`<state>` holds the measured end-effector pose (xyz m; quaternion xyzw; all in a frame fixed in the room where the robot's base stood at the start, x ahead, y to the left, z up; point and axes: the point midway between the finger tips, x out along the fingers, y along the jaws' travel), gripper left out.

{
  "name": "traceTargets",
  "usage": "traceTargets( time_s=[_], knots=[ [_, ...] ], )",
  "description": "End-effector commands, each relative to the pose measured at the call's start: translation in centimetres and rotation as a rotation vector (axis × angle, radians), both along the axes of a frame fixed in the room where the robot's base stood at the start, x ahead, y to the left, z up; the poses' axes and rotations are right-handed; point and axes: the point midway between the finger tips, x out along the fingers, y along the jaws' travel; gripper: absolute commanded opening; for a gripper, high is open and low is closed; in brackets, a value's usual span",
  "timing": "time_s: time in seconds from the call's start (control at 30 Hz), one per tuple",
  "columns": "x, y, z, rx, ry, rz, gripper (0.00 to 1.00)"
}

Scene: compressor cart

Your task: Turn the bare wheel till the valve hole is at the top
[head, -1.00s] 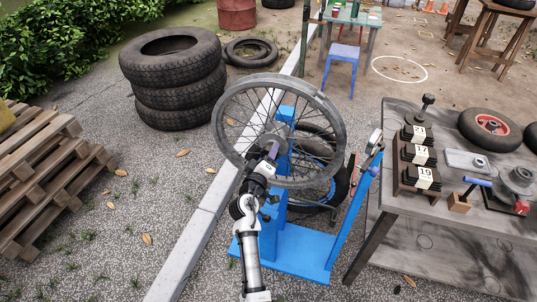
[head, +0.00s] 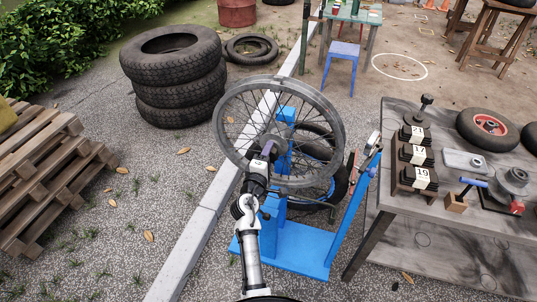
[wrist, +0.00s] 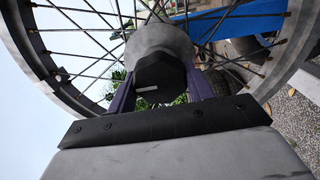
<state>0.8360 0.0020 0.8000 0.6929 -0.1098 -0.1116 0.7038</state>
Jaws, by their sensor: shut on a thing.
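The bare wheel (head: 219,122) is a grey spoked rim with no tyre. It is mounted upright on a blue stand (head: 285,262). My gripper (head: 268,151) is at the middle of the wheel, on its near side. In the wrist view, the purple fingers of my gripper (wrist: 161,88) lie on both sides of the hub (wrist: 160,45), shut on it. Spokes and part of the rim (wrist: 292,55) show around the hub there. I cannot make out the valve hole in either view; the arm and gripper hide a lower part of the wheel.
A wooden bench (head: 375,232) with numbered dark blocks (head: 419,155), a red-hubbed wheel (head: 488,127) and tools stands at the right. A tyre stack (head: 172,88) is behind left and pallets (head: 40,185) are at the left. A tyre (head: 335,190) is behind the stand.

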Motion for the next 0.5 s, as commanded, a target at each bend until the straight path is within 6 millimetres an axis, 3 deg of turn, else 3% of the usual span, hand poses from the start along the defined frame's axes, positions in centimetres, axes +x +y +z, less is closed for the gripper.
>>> traceTargets(
  time_s=[0.4,0.43,0.5],
  knots=[
    [-0.02,0.09,-0.06,-0.008,0.004,0.002,0.10],
    [-0.02,0.09,-0.06,-0.007,0.003,0.002,0.54],
    [-0.02,0.08,-0.06,-0.007,0.003,0.002,0.63]
  ],
)
